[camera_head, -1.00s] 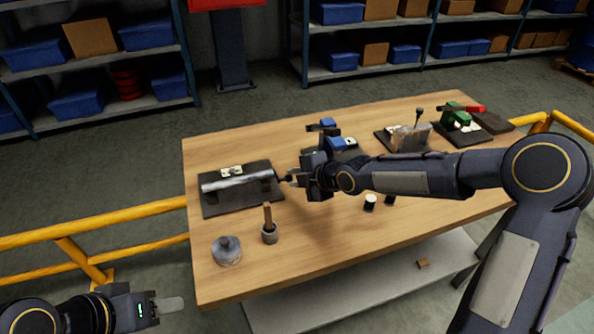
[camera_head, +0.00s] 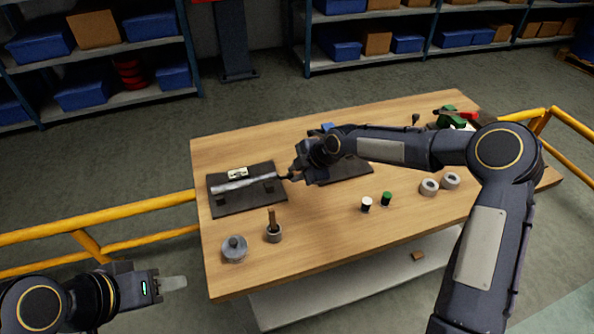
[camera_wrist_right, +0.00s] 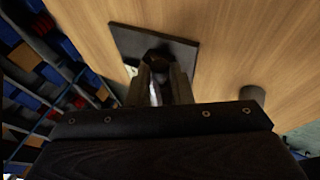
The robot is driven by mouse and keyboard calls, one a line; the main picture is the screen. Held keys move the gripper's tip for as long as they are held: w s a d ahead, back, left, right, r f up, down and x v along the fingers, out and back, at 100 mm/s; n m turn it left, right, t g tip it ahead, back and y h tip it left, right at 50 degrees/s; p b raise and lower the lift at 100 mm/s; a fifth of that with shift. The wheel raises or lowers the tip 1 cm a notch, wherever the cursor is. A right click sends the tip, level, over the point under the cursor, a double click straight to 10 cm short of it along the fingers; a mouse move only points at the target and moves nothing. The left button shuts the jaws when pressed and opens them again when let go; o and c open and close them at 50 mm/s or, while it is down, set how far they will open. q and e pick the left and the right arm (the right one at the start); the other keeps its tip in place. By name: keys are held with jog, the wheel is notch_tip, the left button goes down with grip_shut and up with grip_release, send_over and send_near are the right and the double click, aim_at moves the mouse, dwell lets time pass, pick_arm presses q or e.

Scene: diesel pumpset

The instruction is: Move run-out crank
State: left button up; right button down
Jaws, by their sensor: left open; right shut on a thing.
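The run-out crank (camera_head: 245,183) looks like a silver rod with a dark end toward my right gripper. It lies along or just above a dark mat (camera_head: 232,206) with small dark supports at the left of the table; contact with the supports is unclear. My right gripper (camera_head: 291,174) is shut on the crank's dark right end. In the right wrist view the fingers (camera_wrist_right: 158,85) close around a dark piece, with a shiny strip between them and the mat (camera_wrist_right: 185,47) beyond. My left gripper (camera_head: 172,284) is open and empty, off the table's front left corner.
A grey lidded pot (camera_head: 234,249) and a cup with a brown handle (camera_head: 273,234) stand in front of the mat. White and green-topped small containers (camera_head: 366,204) and grey rings (camera_head: 429,187) stand to the right. A yellow rail (camera_head: 100,222) runs left of the table.

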jog(key=c, duration=1.3)
grip_release()
jog(key=b+v, duration=0.1)
jog(key=v, duration=0.6)
jog(key=shift+s+d+r, duration=0.15)
jog(key=shift+d+r, duration=0.05)
jog(key=shift+r, duration=0.1)
